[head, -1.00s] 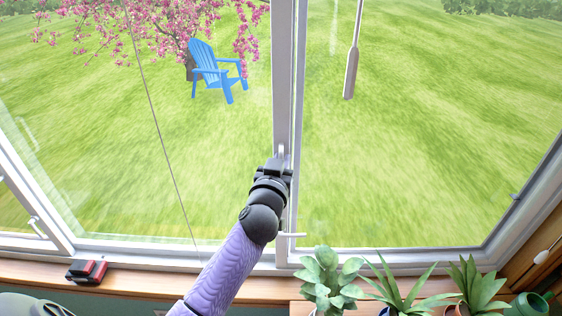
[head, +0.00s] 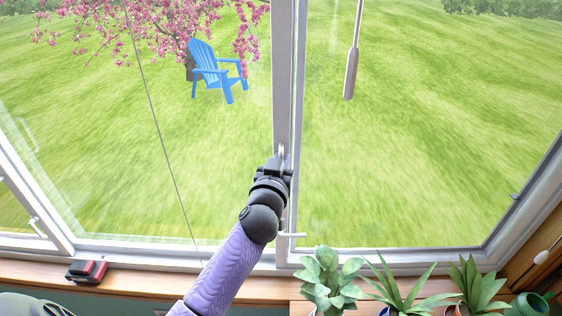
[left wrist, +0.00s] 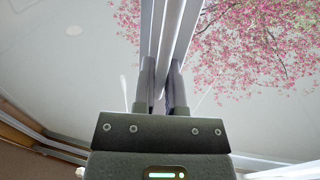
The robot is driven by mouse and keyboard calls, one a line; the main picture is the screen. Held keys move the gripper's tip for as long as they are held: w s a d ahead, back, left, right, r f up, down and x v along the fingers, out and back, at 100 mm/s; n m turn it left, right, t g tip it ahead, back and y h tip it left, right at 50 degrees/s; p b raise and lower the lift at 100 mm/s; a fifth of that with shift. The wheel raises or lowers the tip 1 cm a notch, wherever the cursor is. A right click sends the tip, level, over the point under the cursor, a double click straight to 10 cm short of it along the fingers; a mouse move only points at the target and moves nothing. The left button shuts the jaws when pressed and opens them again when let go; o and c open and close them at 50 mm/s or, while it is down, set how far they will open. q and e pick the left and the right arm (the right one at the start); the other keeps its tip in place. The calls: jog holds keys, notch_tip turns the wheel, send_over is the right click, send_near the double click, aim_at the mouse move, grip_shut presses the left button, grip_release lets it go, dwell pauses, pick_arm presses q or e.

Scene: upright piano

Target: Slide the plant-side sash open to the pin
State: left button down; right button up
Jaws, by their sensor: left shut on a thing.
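The plant-side sash (head: 300,95) is the right-hand window panel, above the potted plants. Its pale upright edge stands beside the middle post of the window. My left gripper (head: 277,166) is at this upright, shut on a slim pale sash handle (head: 282,152). In the left wrist view, the two dark fingers (left wrist: 162,80) flank a pale upright bar, and the exact contact is partly hidden. A thin white peg (head: 291,235) sticks out to the right, low on the upright. A small dark fitting (head: 515,196) sits on the right frame. My right gripper is out of view.
Several potted plants (head: 327,275) stand along the sill at the lower right, with a green watering can (head: 530,305) at the corner. A red and black object (head: 87,271) lies on the left sill (head: 140,280). A thin cord (head: 165,140) hangs left of my arm.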

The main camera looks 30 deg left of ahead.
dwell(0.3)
pick_arm(q)
jog(key=s+a+p, duration=0.2)
jog(key=s+a, duration=0.3)
jog(key=a, duration=0.3)
jog(key=shift+a+p, duration=0.15)
jog(key=shift+p, duration=0.25)
jog(key=shift+f, duration=0.1)
jog(key=c, duration=1)
grip_release()
jog(key=shift+s, duration=0.1)
jog(key=p+v, duration=0.1)
jog(key=v, duration=0.9)
